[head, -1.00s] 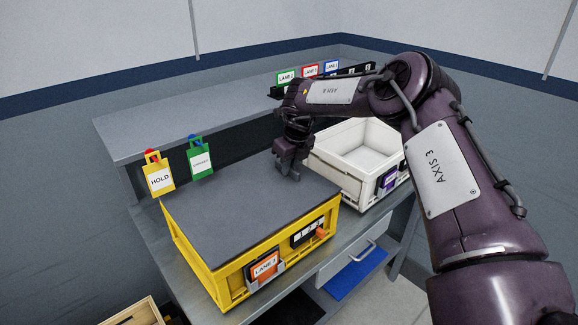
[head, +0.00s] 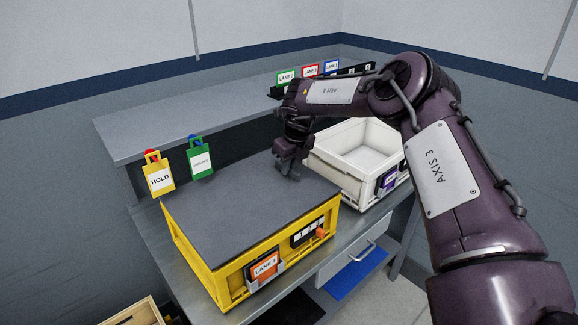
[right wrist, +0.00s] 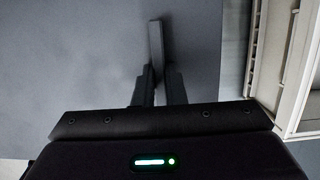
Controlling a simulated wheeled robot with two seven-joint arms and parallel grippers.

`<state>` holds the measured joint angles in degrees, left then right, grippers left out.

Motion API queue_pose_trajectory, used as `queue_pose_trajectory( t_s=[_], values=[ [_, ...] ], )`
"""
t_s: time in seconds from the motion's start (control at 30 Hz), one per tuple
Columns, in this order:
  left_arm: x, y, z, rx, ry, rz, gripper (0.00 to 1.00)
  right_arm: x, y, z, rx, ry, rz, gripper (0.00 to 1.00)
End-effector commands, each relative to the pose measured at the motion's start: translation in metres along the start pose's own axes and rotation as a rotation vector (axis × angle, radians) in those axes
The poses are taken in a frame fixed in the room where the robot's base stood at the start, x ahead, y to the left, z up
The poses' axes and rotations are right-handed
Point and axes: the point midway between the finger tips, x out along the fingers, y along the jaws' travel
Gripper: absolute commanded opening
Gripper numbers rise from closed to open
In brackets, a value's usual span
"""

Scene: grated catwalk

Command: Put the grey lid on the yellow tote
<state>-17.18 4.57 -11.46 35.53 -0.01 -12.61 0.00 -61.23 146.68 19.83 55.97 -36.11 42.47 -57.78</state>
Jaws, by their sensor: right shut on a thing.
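The grey lid (head: 245,205) is a flat dark panel lying over the top of the yellow tote (head: 212,277). It covers the tote's opening, and its edges look lined up with the rim. Whether it is fully seated I cannot tell. My right gripper (head: 289,172) is at the lid's far right part, pointing down, and is shut on the lid. In the right wrist view the fingers (right wrist: 156,78) close on a narrow upright grip, with the lid's grey surface (right wrist: 85,65) around it. My left gripper is out of view.
An open white tote (head: 335,172) stands close on the right, beside my gripper. A raised grey shelf (head: 200,115) runs behind, with small lane signs. A wooden box (head: 135,312) is low at front left.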

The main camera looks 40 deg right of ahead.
Motion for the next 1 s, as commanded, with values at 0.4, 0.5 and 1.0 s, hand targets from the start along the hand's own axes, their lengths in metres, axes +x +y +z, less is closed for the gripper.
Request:
queue_pose_trajectory(
  t_s=[0.4,0.5,1.0],
  values=[
    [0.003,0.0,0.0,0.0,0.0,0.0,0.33,0.002,0.0,0.0,0.0,-0.002,0.001,0.0],
    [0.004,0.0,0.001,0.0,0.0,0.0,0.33,0.004,0.0,0.0,0.0,-0.002,0.001,0.0],
    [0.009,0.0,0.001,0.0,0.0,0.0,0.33,0.01,0.0,-0.002,0.0,-0.002,0.001,0.0]
  ],
)
